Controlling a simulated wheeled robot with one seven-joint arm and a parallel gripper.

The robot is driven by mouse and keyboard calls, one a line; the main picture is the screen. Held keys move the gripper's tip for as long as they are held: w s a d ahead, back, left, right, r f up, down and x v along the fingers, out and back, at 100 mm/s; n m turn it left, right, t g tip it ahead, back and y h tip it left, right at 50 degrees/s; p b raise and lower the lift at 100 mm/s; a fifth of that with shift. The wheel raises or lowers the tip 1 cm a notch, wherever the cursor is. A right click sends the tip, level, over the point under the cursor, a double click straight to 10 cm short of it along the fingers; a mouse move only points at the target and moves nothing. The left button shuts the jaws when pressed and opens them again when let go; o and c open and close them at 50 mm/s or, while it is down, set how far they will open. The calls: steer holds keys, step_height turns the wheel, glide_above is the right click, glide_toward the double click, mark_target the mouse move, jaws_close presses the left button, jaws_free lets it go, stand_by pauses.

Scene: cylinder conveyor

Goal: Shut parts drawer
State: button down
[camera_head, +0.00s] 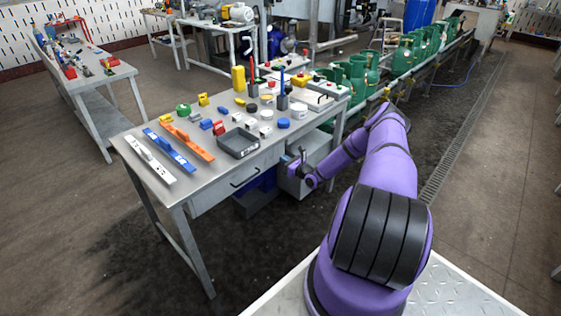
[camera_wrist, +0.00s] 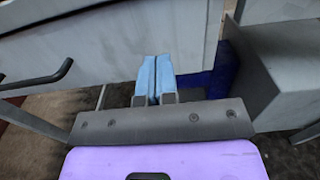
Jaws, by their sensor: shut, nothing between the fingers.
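The worktable (camera_head: 175,205) has a grey drawer front with a black bar handle (camera_head: 245,178), flush with the table. To its right a pale grey drawer-like box (camera_head: 318,145) stands out from under the tabletop; I take it to be the parts drawer, pulled out. My gripper (camera_head: 292,160) is low in front of the table, beside this box, and partly hides it. In the wrist view, my gripper's blue fingers (camera_wrist: 156,68) are together and empty, over the lower edge of a grey panel (camera_wrist: 110,50). A grey box (camera_wrist: 285,85) is to their right. Contact cannot be told.
A blue bin (camera_head: 262,182) is under the table; blue also shows in the wrist view (camera_wrist: 222,70). The tabletop carries a dark tray (camera_head: 238,143), levels and several small parts. Green cylinders (camera_head: 402,55) line the conveyor behind. Floor at front left is clear.

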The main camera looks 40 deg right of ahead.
steer(key=s, duration=1)
steer(key=shift+s+d, duration=0.25)
steer(key=shift+d, duration=0.15)
